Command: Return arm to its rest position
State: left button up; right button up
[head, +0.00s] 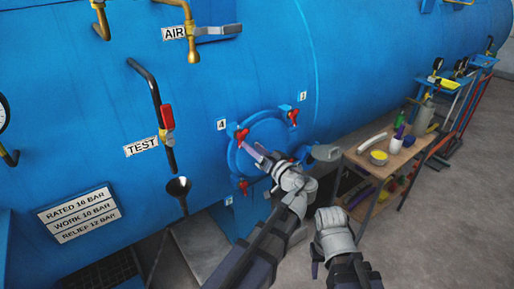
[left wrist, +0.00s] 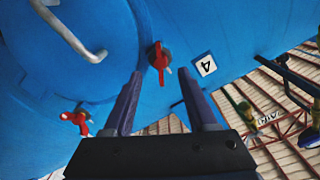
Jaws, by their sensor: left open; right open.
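My left gripper (head: 260,156) is in front of the round blue hatch (head: 247,166) on the tank. Its two fingers are apart and empty in the left wrist view (left wrist: 162,98). A red clamp knob (head: 241,135) by the label 4 (head: 221,125) shows beyond the fingertips, between them, in the left wrist view (left wrist: 160,58). I cannot tell whether a finger touches it. A second red knob (head: 292,116) is by the label 3, and another (head: 243,185) is at the lower left of the hatch. My right gripper (head: 317,260) hangs low, apart from everything, its jaws partly hidden.
The floor at lower right is clear.

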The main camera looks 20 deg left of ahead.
pick_arm(q)
jog(key=s+d+f+m+g+h, duration=0.1)
jog(key=s+f+g+h, duration=0.2)
jog(key=s+f, duration=0.3)
jog(key=s+d+f+m+g+h, duration=0.2)
jog(key=s+f+g+h, duration=0.15)
jog(key=f, duration=0.55)
jog(key=s+d+f+m+g+h, duration=0.4)
jog(key=s+d+f+m+h, duration=0.1)
jog(key=s+d, duration=0.6)
notch_tip(320, 180, down, 2)
jog(key=shift+s+d+g+h, duration=0.3)
jog(key=shift+s+g+h, duration=0.05)
jog(key=shift+s+h, duration=0.4)
